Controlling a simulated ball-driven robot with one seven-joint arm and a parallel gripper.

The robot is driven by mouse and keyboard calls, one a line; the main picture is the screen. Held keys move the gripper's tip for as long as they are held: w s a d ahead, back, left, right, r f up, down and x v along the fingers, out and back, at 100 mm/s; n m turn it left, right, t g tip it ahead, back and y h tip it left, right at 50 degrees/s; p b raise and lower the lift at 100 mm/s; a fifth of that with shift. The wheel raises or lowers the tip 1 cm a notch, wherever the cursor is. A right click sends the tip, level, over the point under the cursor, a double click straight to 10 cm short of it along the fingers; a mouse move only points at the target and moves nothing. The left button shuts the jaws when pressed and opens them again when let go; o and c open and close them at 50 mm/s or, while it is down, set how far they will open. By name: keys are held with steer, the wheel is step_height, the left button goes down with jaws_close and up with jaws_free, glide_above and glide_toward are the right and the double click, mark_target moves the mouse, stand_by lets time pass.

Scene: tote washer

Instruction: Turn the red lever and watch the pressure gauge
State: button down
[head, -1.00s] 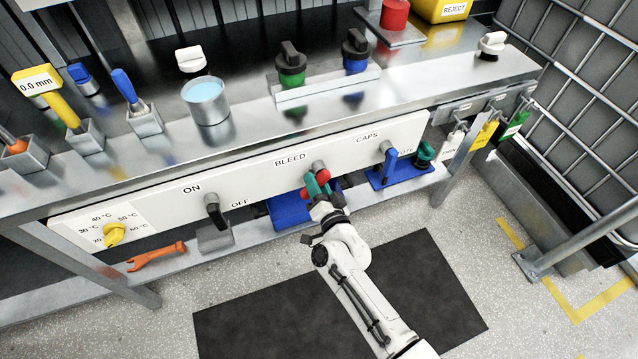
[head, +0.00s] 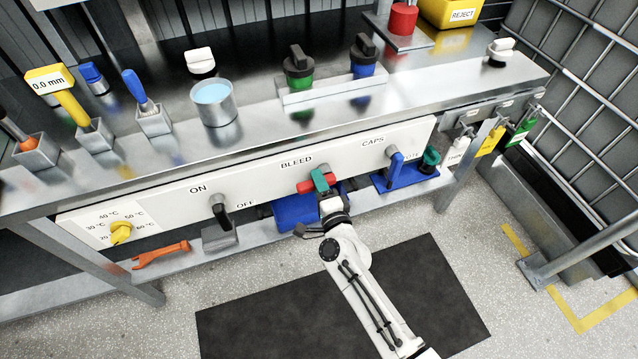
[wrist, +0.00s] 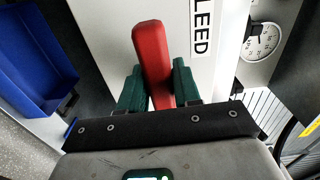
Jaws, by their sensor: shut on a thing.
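The red lever (head: 304,186) is on the white panel under the word BLEED in the head view. It lies close to level across the panel there. My gripper (head: 320,182) has its green fingers at the lever. In the wrist view the red lever (wrist: 152,45) stands between the two green fingers of my gripper (wrist: 158,82), which is shut on it. A round white dial (wrist: 263,41) with scale marks is at the upper right of the wrist view; I cannot read its value. No pressure gauge is recognisable in the head view.
A black lever (head: 220,212) under ON and a blue lever (head: 396,168) under CAPS flank the red one. Blue bins (head: 296,212) sit on the low shelf below the panel. An orange wrench (head: 160,254) lies at left. The floor mat (head: 250,330) is clear beside my arm.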

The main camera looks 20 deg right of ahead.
steer(key=shift+m, duration=0.3)
steer(key=c, duration=0.9)
jaws_free()
steer(key=shift+s, duration=0.15)
steer(key=s+p, duration=0.1)
steer(key=s, duration=0.9)
steer(key=shift+s, duration=0.3)
